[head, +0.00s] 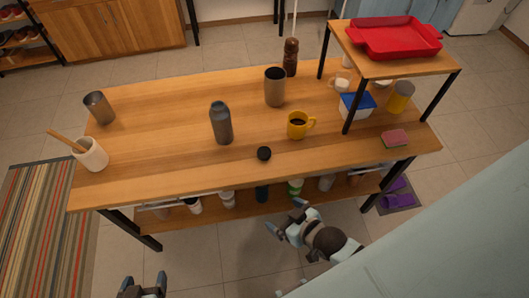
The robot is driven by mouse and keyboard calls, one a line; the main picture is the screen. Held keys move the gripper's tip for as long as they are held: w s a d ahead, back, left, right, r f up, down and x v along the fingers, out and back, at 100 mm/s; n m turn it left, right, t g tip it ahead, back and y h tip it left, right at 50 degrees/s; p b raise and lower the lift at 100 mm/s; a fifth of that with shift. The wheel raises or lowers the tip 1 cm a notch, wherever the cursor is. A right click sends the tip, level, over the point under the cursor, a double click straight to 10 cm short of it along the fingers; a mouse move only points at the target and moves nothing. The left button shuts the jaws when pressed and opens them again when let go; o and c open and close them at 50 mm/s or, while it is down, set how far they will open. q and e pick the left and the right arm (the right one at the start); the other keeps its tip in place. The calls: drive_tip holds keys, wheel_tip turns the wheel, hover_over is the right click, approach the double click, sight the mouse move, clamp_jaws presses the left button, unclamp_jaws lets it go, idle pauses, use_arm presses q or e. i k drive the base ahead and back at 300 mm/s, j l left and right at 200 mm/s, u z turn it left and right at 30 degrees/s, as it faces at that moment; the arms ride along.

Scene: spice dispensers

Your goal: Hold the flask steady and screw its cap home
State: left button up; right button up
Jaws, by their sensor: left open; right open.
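A dark grey flask (221,125) stands upright near the middle of the wooden table. A small black cap (264,153) lies on the table to the right of the flask, near the front edge and apart from it. My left gripper (144,284) is open and empty at the bottom left, in front of the table. My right gripper (286,216) is open and empty below the table's front edge, right of the flask. Neither gripper touches the flask or cap. The flask's neck threads are too small to make out.
A yellow mug (297,126) and a tall brown-grey tumbler (274,88) stand right of the flask. A metal cup (99,107) and a white utensil pot (90,154) stand at left. A raised shelf (432,65) with a red tray (392,38) covers the right end.

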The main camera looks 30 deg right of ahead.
sight(263, 153)
drive_tip(key=i+j, duration=0.35)
drive_tip(key=i+j+z, duration=0.55)
drive_tip(key=j+z, duration=0.15)
drive_tip(key=z, duration=1.05)
